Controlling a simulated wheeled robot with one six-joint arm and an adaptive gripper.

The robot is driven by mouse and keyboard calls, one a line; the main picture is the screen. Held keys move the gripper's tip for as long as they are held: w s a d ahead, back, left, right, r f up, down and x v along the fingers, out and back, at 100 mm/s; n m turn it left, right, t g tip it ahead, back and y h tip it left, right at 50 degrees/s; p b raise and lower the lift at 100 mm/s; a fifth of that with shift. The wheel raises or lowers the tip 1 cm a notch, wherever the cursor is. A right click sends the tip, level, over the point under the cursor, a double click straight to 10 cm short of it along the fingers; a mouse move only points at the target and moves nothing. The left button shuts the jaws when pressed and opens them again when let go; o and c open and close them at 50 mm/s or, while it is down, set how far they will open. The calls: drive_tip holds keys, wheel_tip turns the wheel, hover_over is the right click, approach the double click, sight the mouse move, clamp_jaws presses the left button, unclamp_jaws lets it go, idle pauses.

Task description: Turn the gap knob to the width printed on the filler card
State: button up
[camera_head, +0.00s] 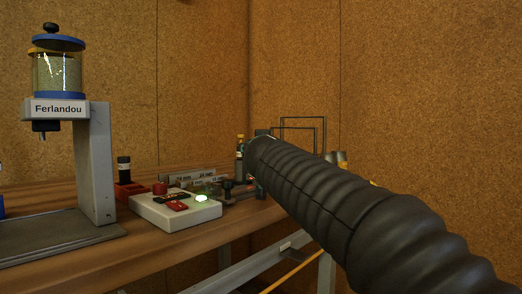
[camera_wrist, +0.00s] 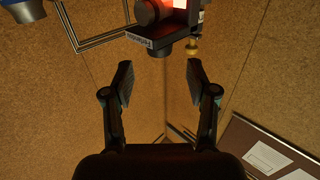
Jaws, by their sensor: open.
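In the wrist view my gripper (camera_wrist: 160,70) is open and empty, its two black fingers wide apart. Beyond the fingertips, at the top, is a dark device (camera_wrist: 180,20) with a red-lit round part and a small label too small to read. A black round knob-like part (camera_wrist: 157,48) sticks out below it, apart from the fingers in the picture. I cannot tell whether this is the gap knob. White sheets (camera_wrist: 267,158) show on a brown board at lower right; their print is unreadable, and I cannot tell whether one is the filler card. In the head view my arm hides the gripper.
In the head view a grey stand (camera_head: 94,165) marked "Ferlandou" holds a glass hopper (camera_head: 57,73). A pale control box (camera_head: 175,212) with red parts and a green light sits on the wooden bench (camera_head: 150,255). Strips marked in mm (camera_head: 205,173) stand behind. Wire frames (camera_head: 300,118) rise beyond my arm.

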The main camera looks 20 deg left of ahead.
drive_tip(key=shift+v, duration=2.75)
